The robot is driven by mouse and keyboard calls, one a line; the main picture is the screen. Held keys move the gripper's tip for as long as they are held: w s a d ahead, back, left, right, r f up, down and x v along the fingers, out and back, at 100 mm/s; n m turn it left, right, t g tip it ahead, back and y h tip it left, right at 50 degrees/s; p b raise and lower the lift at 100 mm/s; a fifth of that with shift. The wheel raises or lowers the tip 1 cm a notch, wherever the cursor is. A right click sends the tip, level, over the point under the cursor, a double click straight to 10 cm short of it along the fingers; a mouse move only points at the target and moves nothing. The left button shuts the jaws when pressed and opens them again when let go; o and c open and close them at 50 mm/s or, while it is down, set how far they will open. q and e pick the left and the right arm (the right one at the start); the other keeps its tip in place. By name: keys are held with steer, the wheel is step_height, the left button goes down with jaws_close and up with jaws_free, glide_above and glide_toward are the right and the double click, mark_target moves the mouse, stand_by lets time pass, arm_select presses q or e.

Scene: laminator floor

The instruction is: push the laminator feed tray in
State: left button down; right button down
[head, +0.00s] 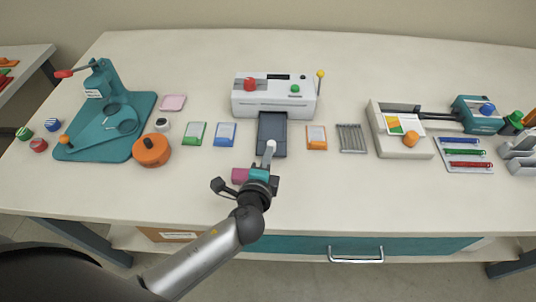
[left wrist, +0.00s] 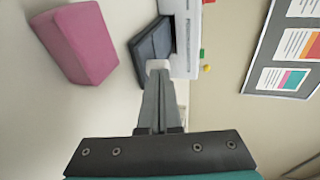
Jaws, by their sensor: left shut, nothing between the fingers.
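The laminator (head: 276,97) is a white box with a red knob, a green button and a yellow-tipped lever at the back middle of the table. Its dark feed tray (head: 272,132) sticks out of the front toward me. My left gripper (head: 269,150) is shut and empty, with its pale fingertips over or at the tray's near edge; I cannot tell if they touch. In the left wrist view the fingertips (left wrist: 158,66) are beside the dark tray (left wrist: 152,42), and the white laminator (left wrist: 184,30) is beyond. My right gripper is out of view.
A pink block (head: 240,176) lies just left of my left gripper. Blue (head: 226,134) and green card packs lie left of the tray, an orange pack (head: 316,137) right. A teal press (head: 104,115) stands at left, a white device (head: 400,130) at right.

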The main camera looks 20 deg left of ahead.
mark_target(269, 132)
arm_select(q)
steer(key=shift+w, duration=0.1)
steer(key=w, duration=0.2)
steer(key=w+a, duration=0.1)
steer(key=w, duration=0.1)
steer(key=w+a, duration=0.1)
steer(key=w, duration=0.2)
steer(key=shift+a+r, duration=0.1)
stand_by(0.4)
